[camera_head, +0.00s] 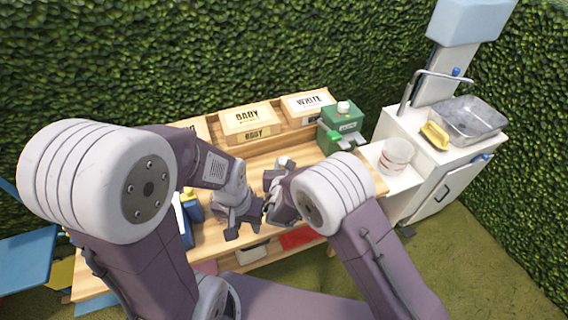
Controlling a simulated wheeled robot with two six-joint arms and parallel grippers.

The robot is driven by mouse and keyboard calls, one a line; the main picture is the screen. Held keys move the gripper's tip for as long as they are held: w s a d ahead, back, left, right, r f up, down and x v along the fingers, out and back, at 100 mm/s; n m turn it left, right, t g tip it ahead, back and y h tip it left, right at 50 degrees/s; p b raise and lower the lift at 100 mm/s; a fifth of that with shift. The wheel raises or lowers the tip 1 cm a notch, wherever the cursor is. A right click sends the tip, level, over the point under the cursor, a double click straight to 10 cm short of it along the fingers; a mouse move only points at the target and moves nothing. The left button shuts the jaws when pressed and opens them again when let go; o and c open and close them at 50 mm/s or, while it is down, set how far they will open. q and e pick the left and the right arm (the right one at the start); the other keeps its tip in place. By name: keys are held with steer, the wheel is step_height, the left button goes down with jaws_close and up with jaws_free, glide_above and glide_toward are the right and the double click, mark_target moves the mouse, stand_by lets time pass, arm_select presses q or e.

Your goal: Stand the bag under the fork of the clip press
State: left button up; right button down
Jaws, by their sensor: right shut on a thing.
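The green machine (342,124) with a white knob on top stands at the back right of the wooden table; it looks like the clip press. Its fork is too small to make out clearly. My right gripper (268,196) is over the middle of the table, left of and nearer than the green machine. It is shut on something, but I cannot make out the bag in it. My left gripper (240,218) is just left of the right one, low over the table. Whether its fingers are apart is unclear.
Right of the table are a clear tub (396,154), a white cabinet (440,190), a yellow item (434,135) and a metal sink (470,117). My arms hide much of the table.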

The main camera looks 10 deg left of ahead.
steer(key=shift+r, duration=0.15)
steer(key=shift+f+b, duration=0.2)
steer(key=shift+b, duration=0.1)
steer(key=c, duration=1.2)
jaws_free()
steer(key=shift+o, duration=0.2)
steer(key=shift+r+p, duration=0.25)
steer(key=shift+p, duration=0.1)
steer(key=b+v, duration=0.1)
steer(key=v, duration=0.6)
steer(key=shift+s, duration=0.3)
